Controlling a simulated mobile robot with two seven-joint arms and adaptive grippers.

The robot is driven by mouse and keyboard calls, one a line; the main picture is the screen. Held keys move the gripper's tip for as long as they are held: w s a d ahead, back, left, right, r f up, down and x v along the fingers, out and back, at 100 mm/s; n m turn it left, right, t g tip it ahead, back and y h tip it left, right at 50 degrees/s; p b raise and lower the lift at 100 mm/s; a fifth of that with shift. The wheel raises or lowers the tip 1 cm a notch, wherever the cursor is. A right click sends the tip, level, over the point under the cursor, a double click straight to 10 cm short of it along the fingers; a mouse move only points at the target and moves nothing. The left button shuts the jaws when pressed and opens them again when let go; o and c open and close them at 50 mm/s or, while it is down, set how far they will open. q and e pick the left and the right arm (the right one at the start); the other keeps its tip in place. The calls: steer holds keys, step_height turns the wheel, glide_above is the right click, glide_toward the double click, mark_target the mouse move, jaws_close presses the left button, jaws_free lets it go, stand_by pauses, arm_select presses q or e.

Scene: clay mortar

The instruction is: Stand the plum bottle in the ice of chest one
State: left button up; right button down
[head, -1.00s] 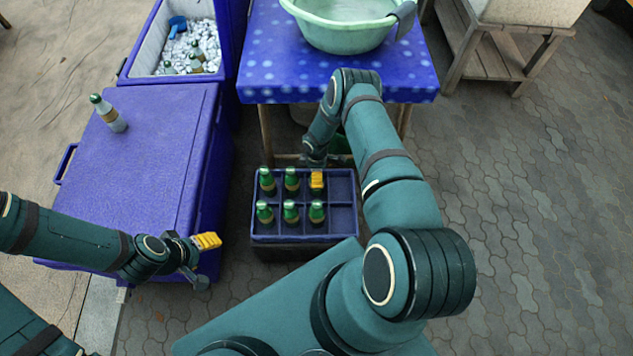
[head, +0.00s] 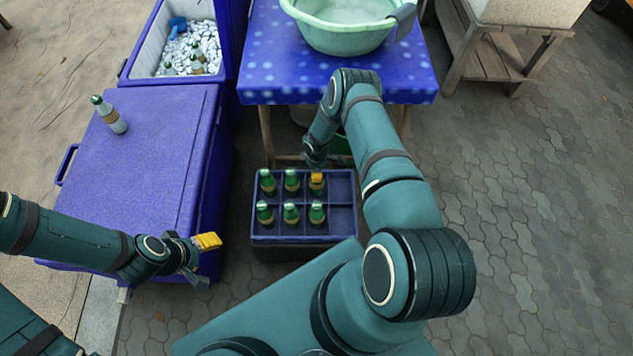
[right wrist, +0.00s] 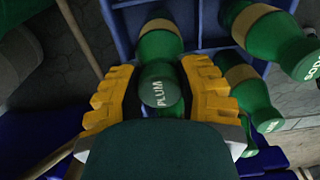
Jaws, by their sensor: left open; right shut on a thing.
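The plum bottle, green with "PLUM" on its cap (right wrist: 160,92), is between the yellow fingers of my right gripper (right wrist: 160,98), which is shut on it. In the head view this right gripper (head: 317,178) is over the back row of the blue crate (head: 345,228), its finger covering the bottle's top. The bottle appears to be still in its compartment. My left gripper (head: 206,250) is open and empty beside the closed chest's front right corner. An open chest (head: 140,55) at the back left holds ice (head: 208,38), a blue scoop and bottles. I cannot tell which chest is chest one.
Several other green bottles (head: 290,214) stand in the crate; a soda bottle (right wrist: 275,40) is close to my right gripper. A closed purple chest (head: 150,160) carries a lone bottle (head: 113,120). A blue table (head: 270,75) with a green basin (head: 340,35) stands behind the crate.

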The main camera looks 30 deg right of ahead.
step_height(320, 180, up, 10)
steer(key=p, duration=0.6)
steer(key=shift+r, duration=0.25)
step_height(320, 180, up, 7)
steer(key=p, duration=0.4)
steer(key=shift+r, duration=0.2)
stand_by(0.9)
